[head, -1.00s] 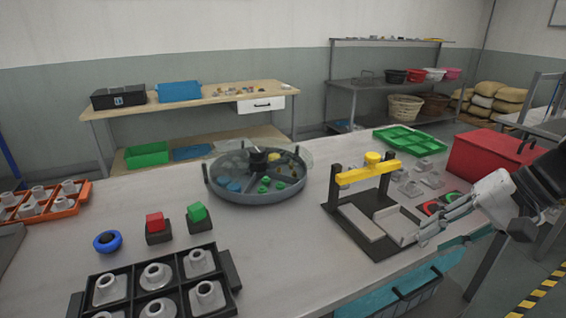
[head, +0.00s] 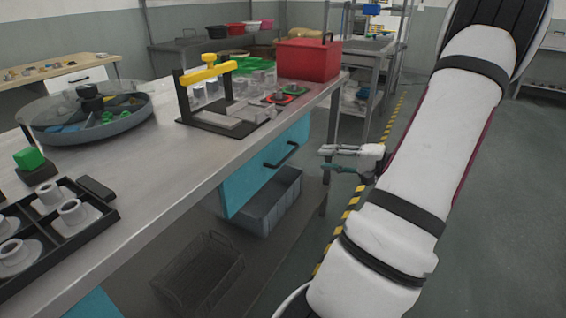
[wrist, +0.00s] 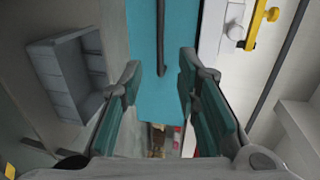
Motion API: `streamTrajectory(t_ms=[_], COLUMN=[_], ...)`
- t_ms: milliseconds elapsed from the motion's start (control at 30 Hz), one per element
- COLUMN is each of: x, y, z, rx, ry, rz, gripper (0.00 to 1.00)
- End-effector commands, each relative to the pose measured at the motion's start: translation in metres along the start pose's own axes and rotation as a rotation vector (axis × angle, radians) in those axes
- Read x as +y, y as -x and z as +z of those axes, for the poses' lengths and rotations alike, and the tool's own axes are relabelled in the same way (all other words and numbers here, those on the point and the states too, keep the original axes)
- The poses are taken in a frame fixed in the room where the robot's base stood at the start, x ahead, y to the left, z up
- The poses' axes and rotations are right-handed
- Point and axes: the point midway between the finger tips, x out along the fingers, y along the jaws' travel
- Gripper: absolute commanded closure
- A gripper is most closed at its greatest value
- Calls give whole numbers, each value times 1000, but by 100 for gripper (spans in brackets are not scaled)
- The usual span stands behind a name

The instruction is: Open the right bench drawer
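The right bench drawer shows in the head view as a teal front (head: 244,181) under the bench top, with a dark bar handle (head: 281,155). The front looks close to flush with the bench edge. My gripper (head: 324,161) is in front of the bench, to the right of the handle and apart from it. In the wrist view the teal front (wrist: 145,85) lies between and beyond the fingers, and its handle (wrist: 161,42) is ahead of them. My gripper (wrist: 160,72) is open and empty there, its two fingers well apart.
On the bench top (head: 150,185) stand a yellow-handled press (head: 208,70), a red box (head: 307,59) and a round tank (head: 90,128). A grey crate (head: 270,205) and a wire basket (head: 205,275) sit below. Another teal front (head: 95,305) shows at lower left. Floor right of the bench is clear.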

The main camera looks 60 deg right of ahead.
Motion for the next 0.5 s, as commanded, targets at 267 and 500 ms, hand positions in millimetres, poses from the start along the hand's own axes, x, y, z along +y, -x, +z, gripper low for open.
streamTrajectory(t_ms=[267,500], x=[0,1], y=[-53,-97], z=[2,2], rx=[-8,-7], ry=[-1,0], rz=[0,2], gripper=[70,70])
